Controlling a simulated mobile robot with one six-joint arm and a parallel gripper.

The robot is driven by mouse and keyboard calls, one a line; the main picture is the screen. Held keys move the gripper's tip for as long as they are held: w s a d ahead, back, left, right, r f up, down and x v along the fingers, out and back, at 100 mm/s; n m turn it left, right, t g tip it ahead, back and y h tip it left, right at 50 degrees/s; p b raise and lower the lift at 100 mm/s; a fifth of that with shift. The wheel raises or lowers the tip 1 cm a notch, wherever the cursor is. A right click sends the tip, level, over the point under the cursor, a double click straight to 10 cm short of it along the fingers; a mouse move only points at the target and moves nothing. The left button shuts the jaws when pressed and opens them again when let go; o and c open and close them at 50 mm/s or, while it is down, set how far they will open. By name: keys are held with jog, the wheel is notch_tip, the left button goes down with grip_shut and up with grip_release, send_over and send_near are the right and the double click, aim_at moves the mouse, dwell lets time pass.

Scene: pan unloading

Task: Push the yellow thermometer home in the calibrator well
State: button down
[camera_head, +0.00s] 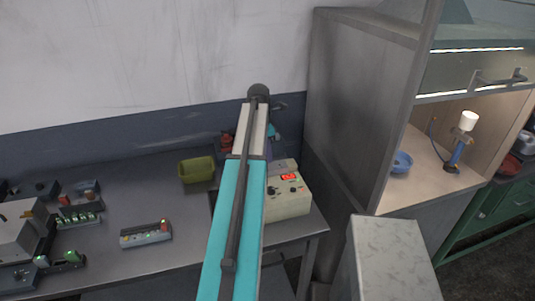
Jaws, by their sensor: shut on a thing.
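The calibrator (288,203) is a cream box with a lit red display and small knobs on its sloped front. It stands near the right end of the grey table. My teal and white arm reaches up the middle of the view and covers the calibrator's left part. The calibrator well cannot be made out. I cannot pick out the yellow thermometer; it may be hidden behind my arm. The fingers of my gripper are hidden behind the arm too, so their place relative to the well does not show.
A yellow-green bin (197,169) stands left of my arm. A small rack (146,235) and other devices lie further left on the table (150,200). A tall grey cabinet (355,110) closes off the right side. A blue bowl (402,162) sits in the lit hood.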

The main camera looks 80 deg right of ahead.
jog(key=shift+f+b, duration=0.4)
jog(key=shift+f, duration=0.9)
dwell(1.6)
jog(key=c, duration=1.7)
grip_release()
jog(key=shift+o, duration=0.2)
jog(key=shift+r, duration=0.1)
notch_tip(320, 180, up, 14)
jog(key=w+b, duration=0.1)
jog(key=b, duration=0.3)
jog(key=shift+w+a+f+b, duration=0.25)
jog(key=shift+a+b, duration=0.05)
jog(key=shift+a, duration=0.05)
